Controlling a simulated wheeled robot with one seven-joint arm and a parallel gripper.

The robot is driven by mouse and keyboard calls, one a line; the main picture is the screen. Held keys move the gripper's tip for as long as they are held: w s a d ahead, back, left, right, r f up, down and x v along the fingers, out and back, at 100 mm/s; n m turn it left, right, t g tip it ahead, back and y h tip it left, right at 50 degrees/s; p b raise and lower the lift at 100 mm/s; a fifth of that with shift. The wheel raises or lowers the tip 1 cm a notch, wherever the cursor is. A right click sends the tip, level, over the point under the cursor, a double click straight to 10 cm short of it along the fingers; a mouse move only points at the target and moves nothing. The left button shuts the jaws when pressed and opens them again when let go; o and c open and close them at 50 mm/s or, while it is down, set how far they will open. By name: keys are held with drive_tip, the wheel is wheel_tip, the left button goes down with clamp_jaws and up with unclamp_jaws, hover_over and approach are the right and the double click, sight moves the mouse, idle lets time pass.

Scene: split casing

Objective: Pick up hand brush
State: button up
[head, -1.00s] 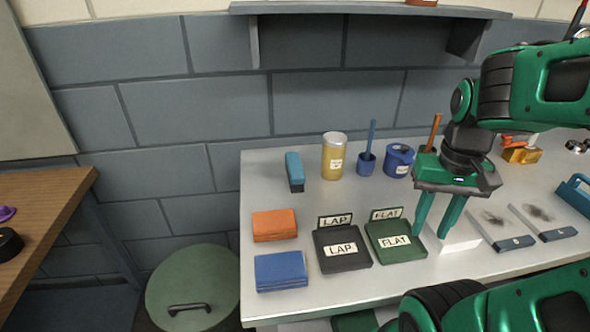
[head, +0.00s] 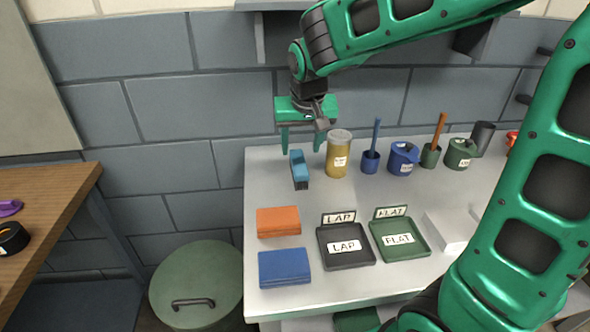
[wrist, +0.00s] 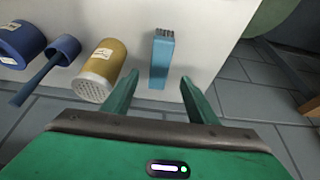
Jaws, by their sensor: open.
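In the wrist view the brush (wrist: 162,60) shows ahead of and between the two fingertips of my gripper (wrist: 160,82), apart from both. Its bristle end points away from my gripper there.
A yellow shaker can (head: 337,158) stands close to the right of the brush. Beyond it are a blue cup with a stick (head: 370,161) and a blue pot (head: 402,158). Orange cloths (head: 278,222) lie in front. A grey block wall (head: 190,100) rises behind.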

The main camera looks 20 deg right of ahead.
sight(299, 162)
drive_tip(key=x, duration=1)
drive_tip(key=shift+f, duration=0.1)
drive_tip(key=shift+c, duration=0.7)
drive_tip(key=c, duration=1.1)
